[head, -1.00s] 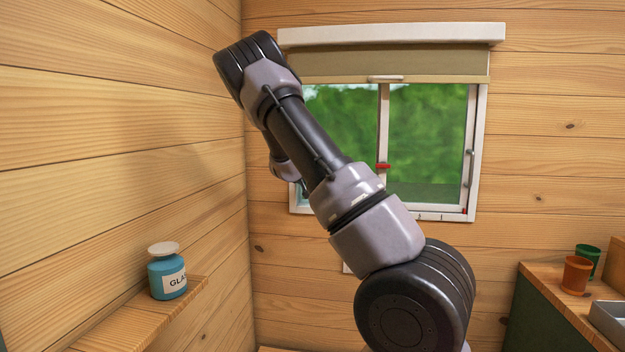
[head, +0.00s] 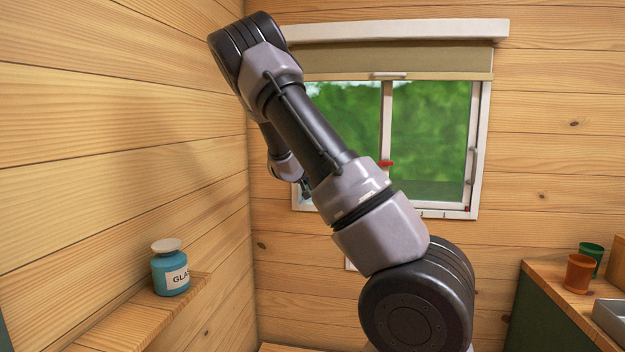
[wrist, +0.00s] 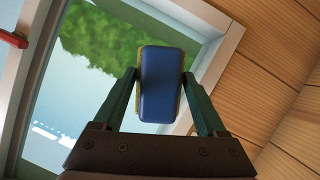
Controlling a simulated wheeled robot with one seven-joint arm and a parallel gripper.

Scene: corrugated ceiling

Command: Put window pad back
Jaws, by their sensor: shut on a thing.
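In the wrist view, my gripper (wrist: 160,98) is shut on a blue pad with yellowish edges (wrist: 161,85), held between its two green fingers. The pad is in front of the window glass (wrist: 72,90); whether it touches the glass I cannot tell. In the head view, the window (head: 425,130) is on the far wall, and my arm crosses in front of its left side. The gripper and pad are mostly hidden behind my arm there.
A blue jar with a pale lid and a label (head: 170,272) stands on a wooden wall shelf (head: 140,318) at left. A rolled blind (head: 400,64) covers the window's top. A red latch (head: 386,163) is on the middle bar. Orange (head: 579,273) and green (head: 592,256) cups stand on the right counter.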

